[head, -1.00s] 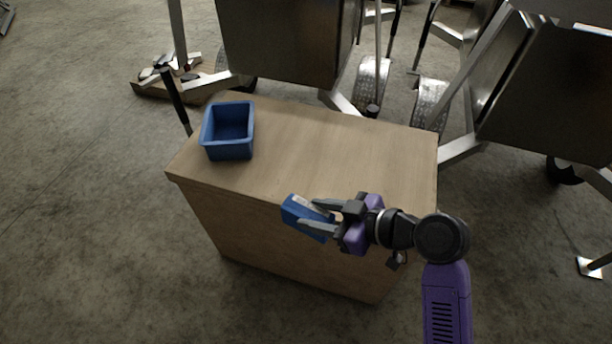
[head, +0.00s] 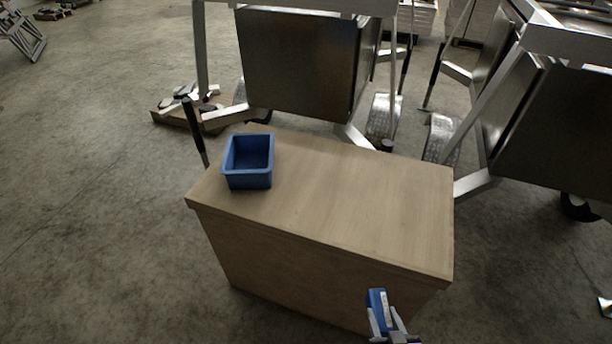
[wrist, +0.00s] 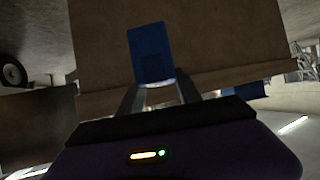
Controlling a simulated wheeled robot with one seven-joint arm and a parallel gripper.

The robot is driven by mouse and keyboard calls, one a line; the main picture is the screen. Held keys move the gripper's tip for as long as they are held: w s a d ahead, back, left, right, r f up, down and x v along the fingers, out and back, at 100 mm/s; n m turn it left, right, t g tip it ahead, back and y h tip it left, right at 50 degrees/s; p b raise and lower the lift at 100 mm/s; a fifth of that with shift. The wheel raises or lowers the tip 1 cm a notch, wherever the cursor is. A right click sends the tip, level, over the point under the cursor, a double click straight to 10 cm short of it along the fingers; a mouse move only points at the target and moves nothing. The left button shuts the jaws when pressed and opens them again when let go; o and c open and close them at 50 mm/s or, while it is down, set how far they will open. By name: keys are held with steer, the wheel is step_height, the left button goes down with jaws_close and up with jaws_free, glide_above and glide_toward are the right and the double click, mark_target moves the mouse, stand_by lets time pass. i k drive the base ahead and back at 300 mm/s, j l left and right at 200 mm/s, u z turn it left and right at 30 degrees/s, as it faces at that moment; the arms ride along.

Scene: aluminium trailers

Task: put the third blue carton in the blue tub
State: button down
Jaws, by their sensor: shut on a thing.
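The blue carton (head: 377,299), with a pale label on one side, is held in my gripper (head: 388,335) at the bottom of the head view. My gripper is shut on it, in front of the wooden cabinet's near right side. In the wrist view the carton (wrist: 150,52) sticks out past the two fingers (wrist: 158,92). The blue tub (head: 248,180) stands upright on the far left of the cabinet top, well apart from my gripper. The part of its inside that shows looks empty; part of its floor is hidden.
The wooden cabinet (head: 340,190) has a bare top apart from the tub. Metal trailers (head: 300,62) stand close behind it and at the right (head: 560,130). A dark-handled post (head: 195,130) rises near the cabinet's left end. Concrete floor is open at the left.

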mark_target(251, 161)
steer(key=i+j+u, duration=0.1)
steer(key=j+u, duration=0.2)
steer(key=u, duration=0.2)
steer(key=i+j+u, duration=0.2)
steer(key=u, duration=0.25)
steer(key=i+j+u, duration=0.2)
steer(key=u, duration=0.3)
steer(key=i+j+u, duration=0.3)
steer(key=i+u, duration=0.3)
steer(key=i+z, duration=0.35)
steer(key=i+j+z, duration=0.2)
steer(key=z, duration=0.15)
steer(key=i+j+z, duration=0.35)
steer(key=l, duration=0.1)
